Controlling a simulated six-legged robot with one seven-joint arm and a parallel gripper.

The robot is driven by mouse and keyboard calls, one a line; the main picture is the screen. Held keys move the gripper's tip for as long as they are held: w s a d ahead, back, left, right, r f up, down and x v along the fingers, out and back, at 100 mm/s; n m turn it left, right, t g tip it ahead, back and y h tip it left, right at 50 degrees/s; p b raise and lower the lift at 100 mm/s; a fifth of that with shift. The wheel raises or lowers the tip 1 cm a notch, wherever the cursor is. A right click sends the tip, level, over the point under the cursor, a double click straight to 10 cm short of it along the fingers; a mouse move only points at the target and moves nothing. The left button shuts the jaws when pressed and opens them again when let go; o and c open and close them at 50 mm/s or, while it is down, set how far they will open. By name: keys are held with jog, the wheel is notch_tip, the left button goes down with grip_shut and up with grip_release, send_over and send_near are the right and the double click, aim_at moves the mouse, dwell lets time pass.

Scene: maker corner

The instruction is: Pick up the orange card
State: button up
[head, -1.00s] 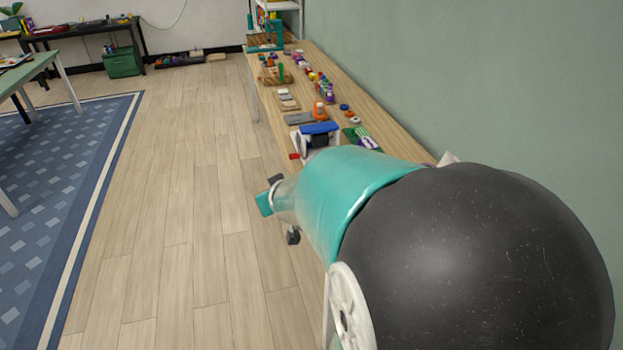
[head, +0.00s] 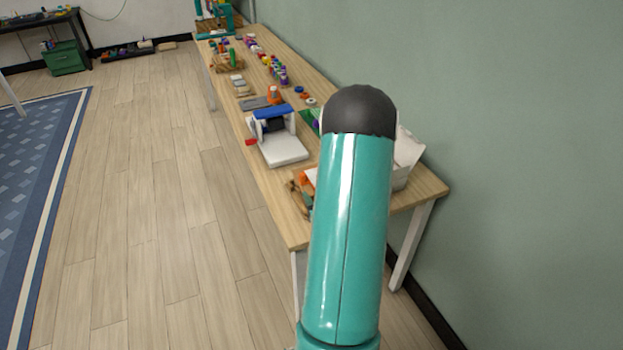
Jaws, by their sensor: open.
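I cannot make out the orange card for certain. A small patch of orange (head: 304,178) shows at the near end of the wooden table (head: 293,225), beside my teal arm. It is partly hidden by the arm, and I cannot tell whether it is a card. My gripper is not in view; my raised arm fills the middle of the head view and covers part of the table's near end.
A white and blue machine (head: 281,148) stands on the table, with a small orange object (head: 273,95) behind it. A white box (head: 405,160) is right of my arm, near the wall. Several colourful items line the far table.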

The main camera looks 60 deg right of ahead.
aim_at(304, 179)
jog(key=x, duration=0.4)
jog(key=shift+w+d+f, duration=0.1)
jog(key=shift+w+d, duration=0.15)
jog(key=shift+w, duration=0.05)
jog(key=shift+x, duration=3.05)
jog(key=shift+a, duration=0.15)
grip_shut()
